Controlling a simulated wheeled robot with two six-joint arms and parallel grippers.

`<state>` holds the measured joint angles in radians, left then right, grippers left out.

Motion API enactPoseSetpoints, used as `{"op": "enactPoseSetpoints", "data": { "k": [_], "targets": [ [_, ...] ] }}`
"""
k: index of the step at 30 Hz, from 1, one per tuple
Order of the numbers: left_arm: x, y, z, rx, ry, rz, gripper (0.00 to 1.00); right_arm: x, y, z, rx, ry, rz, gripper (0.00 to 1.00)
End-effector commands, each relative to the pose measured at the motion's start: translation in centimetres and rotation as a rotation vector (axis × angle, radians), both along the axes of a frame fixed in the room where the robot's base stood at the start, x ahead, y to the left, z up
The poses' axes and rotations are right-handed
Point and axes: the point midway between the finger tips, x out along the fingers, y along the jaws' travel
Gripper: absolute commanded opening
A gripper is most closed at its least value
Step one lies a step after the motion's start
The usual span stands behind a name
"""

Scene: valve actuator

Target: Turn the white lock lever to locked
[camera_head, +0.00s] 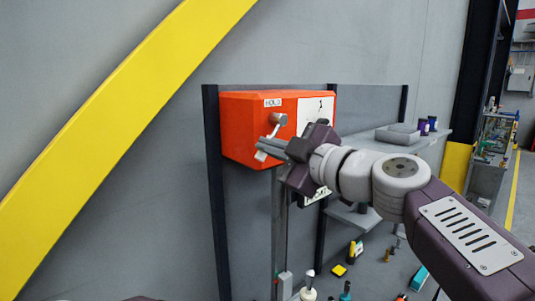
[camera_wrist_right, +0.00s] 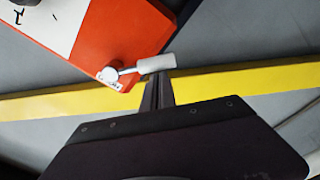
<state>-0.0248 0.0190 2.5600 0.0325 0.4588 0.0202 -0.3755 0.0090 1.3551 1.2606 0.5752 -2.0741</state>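The white lock lever (camera_head: 262,155) is on the front of an orange box (camera_head: 250,130) mounted on a post frame. Its round pivot (camera_head: 278,119) sits near the "HOLD" label, and its handle slants down and left. In the right wrist view the lever's white handle (camera_wrist_right: 155,64) points right, away from the pivot. My right gripper (camera_head: 270,146) crosses in front of the lever, with its fingers close together. Its fingertips (camera_wrist_right: 157,80) are right by the handle; I cannot tell whether they touch it. Nothing shows between them. My left gripper is not visible.
A white panel (camera_head: 317,108) covers the right part of the box front. A grey shelf (camera_head: 432,141) with a grey case and small cups is at right. Several tools lie below. A yellow diagonal beam (camera_head: 110,120) crosses the wall at left.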

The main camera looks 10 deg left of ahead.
Motion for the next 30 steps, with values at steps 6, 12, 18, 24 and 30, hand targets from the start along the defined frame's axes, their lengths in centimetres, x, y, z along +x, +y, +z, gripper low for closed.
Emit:
{"op": "enactPoseSetpoints", "data": {
  "k": [6,12,18,24,30],
  "targets": [
    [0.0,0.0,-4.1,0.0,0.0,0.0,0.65,0.5,-0.4,-1.8,-0.074,-0.097,-0.003,0.0],
    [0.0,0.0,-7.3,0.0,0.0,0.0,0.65,1.3,-0.9,-2.5,-0.174,-0.224,-0.003,0.0],
    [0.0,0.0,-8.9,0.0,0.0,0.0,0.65,1.9,-1.4,-2.8,-0.264,-0.336,-0.003,0.0],
    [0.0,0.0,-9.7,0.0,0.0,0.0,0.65,2.4,-1.8,-3.0,-0.329,-0.42,-0.002,0.0],
    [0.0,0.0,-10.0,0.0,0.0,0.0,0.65,2.8,-2.1,-3.0,-0.366,-0.467,-0.002,0.0]
  ]
}}
